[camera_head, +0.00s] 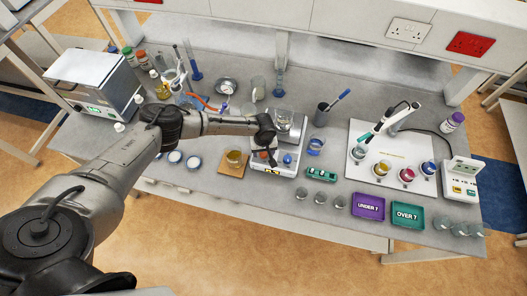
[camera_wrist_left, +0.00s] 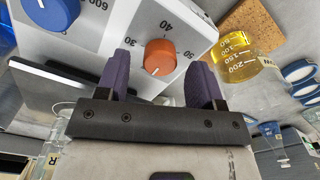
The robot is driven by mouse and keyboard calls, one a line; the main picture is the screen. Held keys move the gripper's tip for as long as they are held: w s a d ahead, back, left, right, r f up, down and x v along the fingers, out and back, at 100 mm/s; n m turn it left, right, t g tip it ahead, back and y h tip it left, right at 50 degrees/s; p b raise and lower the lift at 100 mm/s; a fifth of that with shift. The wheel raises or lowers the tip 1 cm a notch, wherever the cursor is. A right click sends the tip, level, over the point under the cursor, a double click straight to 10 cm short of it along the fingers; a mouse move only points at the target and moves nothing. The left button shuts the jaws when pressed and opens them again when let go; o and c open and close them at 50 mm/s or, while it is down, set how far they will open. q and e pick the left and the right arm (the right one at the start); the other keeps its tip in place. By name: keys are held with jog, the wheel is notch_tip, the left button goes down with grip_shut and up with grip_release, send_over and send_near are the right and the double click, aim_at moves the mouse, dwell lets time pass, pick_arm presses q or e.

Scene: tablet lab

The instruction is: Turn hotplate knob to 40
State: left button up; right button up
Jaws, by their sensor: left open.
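The hotplate (camera_head: 299,143) stands mid-table with a glass beaker (camera_head: 284,117) on its top. Its front panel (camera_wrist_left: 112,40) fills the upper left of the left wrist view. The orange knob (camera_wrist_left: 160,57) sits there, with printed numbers including 40 and 50 around it. A small pale mark shows near the knob's lower edge in this view; its exact reading is hard to tell. A blue knob (camera_wrist_left: 52,12) is beside it, also visible in the head view (camera_head: 287,160). My left gripper (camera_wrist_left: 160,85) is open, its purple fingers on either side of the orange knob. My right gripper is not in view.
Small glass beakers (camera_head: 320,198) line the front.

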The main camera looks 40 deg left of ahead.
pick_arm(q)
jog(key=shift+f, duration=0.7)
jog(key=shift+c, duration=0.4)
jog(key=c, duration=0.8)
jog(key=shift+c, duration=0.2)
jog(key=shift+m, duration=0.3)
